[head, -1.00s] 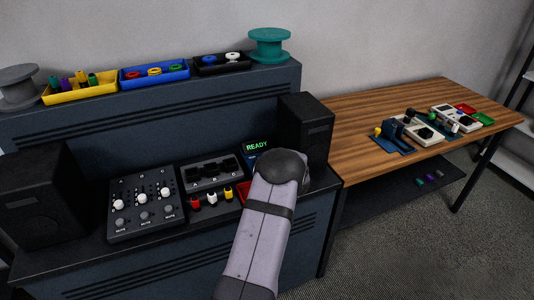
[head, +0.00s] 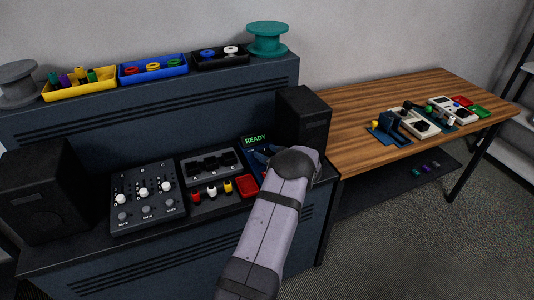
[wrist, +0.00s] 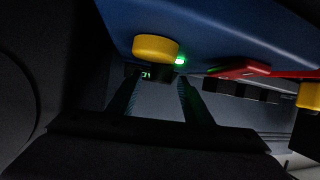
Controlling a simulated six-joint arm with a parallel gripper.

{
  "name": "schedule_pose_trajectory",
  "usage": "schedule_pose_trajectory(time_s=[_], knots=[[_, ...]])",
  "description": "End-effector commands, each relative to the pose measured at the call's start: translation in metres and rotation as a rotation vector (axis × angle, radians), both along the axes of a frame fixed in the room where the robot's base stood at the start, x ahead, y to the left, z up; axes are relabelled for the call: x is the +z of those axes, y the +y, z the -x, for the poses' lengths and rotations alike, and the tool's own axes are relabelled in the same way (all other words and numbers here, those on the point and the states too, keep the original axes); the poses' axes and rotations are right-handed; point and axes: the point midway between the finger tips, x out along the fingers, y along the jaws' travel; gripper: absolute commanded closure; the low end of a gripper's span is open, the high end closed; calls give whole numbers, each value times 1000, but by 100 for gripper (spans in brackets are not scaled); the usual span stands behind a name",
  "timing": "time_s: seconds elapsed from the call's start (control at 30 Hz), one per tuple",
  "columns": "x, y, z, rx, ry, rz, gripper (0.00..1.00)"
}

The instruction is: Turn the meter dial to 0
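A blue unit (head: 258,172) with a green READY display (head: 256,140) stands at the right of the console in the head view, beside the right speaker. In the wrist view a blue face (wrist: 222,38) fills the top, with a round yellow knob (wrist: 155,47) that looks like the meter dial. A small green light (wrist: 180,61) glows beside it. Green digits show just below the knob, too small to read surely. My gripper (wrist: 157,88) is open below the knob, its two fingers apart with nothing seen between them. In the head view my arm hides the fingertips.
A mixer (head: 147,198), a dark panel (head: 211,165), colored plugs (head: 212,192) and a red block (head: 246,186) lie left of my arm. The right speaker (head: 303,115) stands close behind. A wooden table (head: 365,95) with devices is at right.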

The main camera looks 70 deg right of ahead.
Motion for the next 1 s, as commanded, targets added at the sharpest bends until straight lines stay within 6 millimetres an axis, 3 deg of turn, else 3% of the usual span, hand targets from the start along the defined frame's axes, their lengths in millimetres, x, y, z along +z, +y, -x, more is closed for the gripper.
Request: schedule_pose_trajectory(time_s=[0.3,0.73,1.0], knots=[[1,3,5,0,1,-2,54],[21,30,45,-3,1,0,54],[27,39,56,0,0,0,54]])
